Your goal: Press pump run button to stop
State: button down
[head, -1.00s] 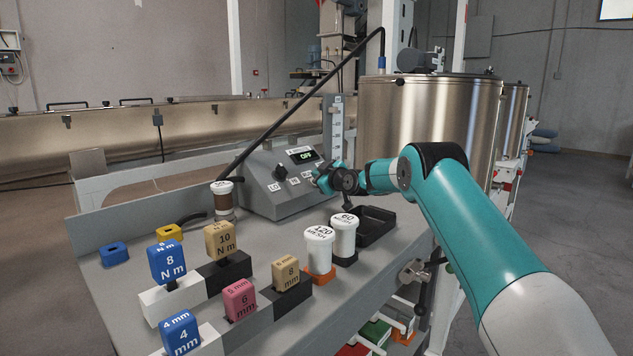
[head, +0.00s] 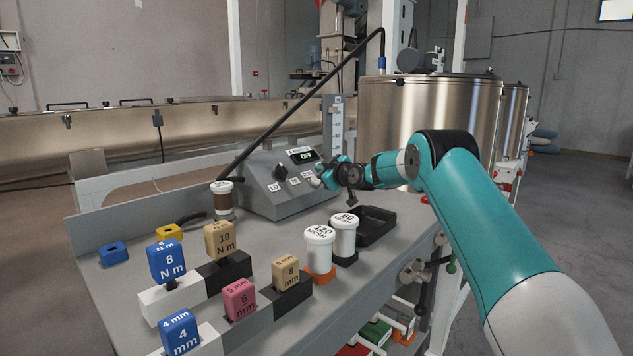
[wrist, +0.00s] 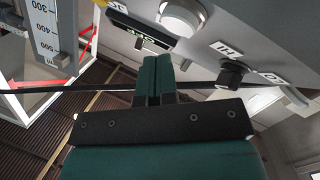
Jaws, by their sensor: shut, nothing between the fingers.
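The grey pump control box (head: 285,190) stands at the back of the bench, and its lit display (head: 303,155) reads OFF. A large round white button (wrist: 183,17) sits on its panel beside the display (wrist: 140,30) in the wrist view. The button (head: 314,181) also shows in the head view, just left of my gripper. My gripper (head: 324,170) is shut and empty in front of the box's right side. In the wrist view its closed fingertips (wrist: 158,62) appear below the button, with a visible gap between them in the picture.
A black knob (wrist: 232,72) by a HI label sits on the panel. A black hose (head: 310,95) rises behind the box. White-capped jars (head: 319,250), a black tray (head: 376,226) and several labelled blocks (head: 168,262) stand on the bench. A steel tank (head: 425,120) stands behind my arm.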

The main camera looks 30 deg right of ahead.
jog(key=s+r, duration=0.1)
jog(key=s+d+r, duration=0.1)
jog(key=r, duration=0.1)
jog(key=shift+s+r, duration=0.2)
jog(key=shift+s, duration=0.05)
dwell(0.7)
